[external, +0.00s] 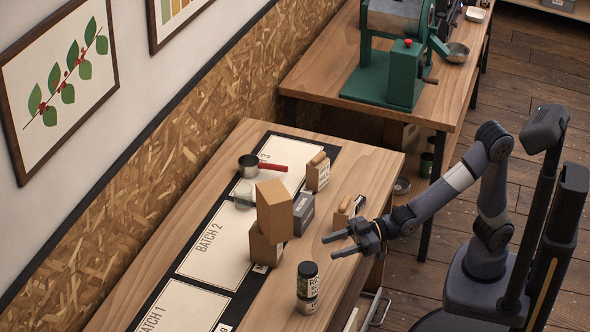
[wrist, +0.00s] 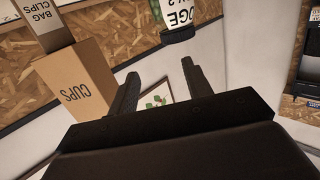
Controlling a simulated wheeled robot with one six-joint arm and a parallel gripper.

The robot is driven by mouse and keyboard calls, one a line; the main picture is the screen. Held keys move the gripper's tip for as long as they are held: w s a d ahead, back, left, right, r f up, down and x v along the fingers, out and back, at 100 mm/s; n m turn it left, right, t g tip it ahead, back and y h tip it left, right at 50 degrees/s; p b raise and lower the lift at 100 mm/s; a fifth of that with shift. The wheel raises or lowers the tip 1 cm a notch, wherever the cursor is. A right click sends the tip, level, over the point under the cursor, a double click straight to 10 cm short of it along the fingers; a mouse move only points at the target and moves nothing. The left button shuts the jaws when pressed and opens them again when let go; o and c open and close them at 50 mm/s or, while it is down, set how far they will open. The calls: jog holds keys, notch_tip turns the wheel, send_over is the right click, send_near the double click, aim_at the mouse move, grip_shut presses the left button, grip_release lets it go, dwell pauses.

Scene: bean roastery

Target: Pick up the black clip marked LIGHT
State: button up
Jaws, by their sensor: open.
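I cannot make out a black clip marked LIGHT in either view. A small dark piece (external: 359,204) shows at the tan block near the table's right edge in the external view, but it is too small to identify. My gripper (external: 329,247) is open and empty, in front of that block and above the table's right edge. In the wrist view its two fingers (wrist: 158,84) stand apart with nothing between them. A carton marked BAG CLIPS (wrist: 43,22) shows inverted beside a carton marked CUPS (wrist: 88,85); its inside is hidden.
A jar with a black lid (external: 308,288) stands near my gripper. Stacked cartons (external: 274,212), a grey box (external: 303,213) and a red-handled pan (external: 249,163) stand farther left and back. A dark mat with BATCH cards (external: 211,243) runs along the table (external: 365,165). A green machine (external: 405,90) stands behind.

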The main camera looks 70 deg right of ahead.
notch_tip(320, 180, up, 12)
jog(key=w+d+f+m+g+h+p, duration=0.1)
jog(key=w+d+f+m+g+h, duration=0.15)
jog(key=w+d+f+m, duration=0.55)
jog(key=w+d+f+m+g+h, duration=0.1)
jog(key=w+d+m+g+h, duration=0.2)
jog(key=d+m, duration=1)
jog(key=s+d+r+m+g+y+p, duration=0.15)
jog(key=s+d+r+m+y, duration=0.25)
jog(key=d, duration=0.9)
jog(key=s+d+r+m+g+y, duration=0.3)
jog(key=s+d+r+m+y, duration=0.1)
jog(key=d, duration=0.9)
send_near(360, 199)
jog(key=shift+a+r, duration=0.35)
jog(key=shift+r, duration=0.2)
jog(key=shift+n+h, duration=0.25)
jog(key=shift+n, duration=0.05)
jog(key=x, duration=0.5)
jog(key=shift+a+f, duration=0.1)
jog(key=shift+f, duration=0.25)
jog(key=x, duration=0.5)
jog(key=shift+w+a+f, duration=0.15)
jog(key=shift+a+f, duration=0.1)
jog(key=shift+f, duration=0.05)
grip_shut()
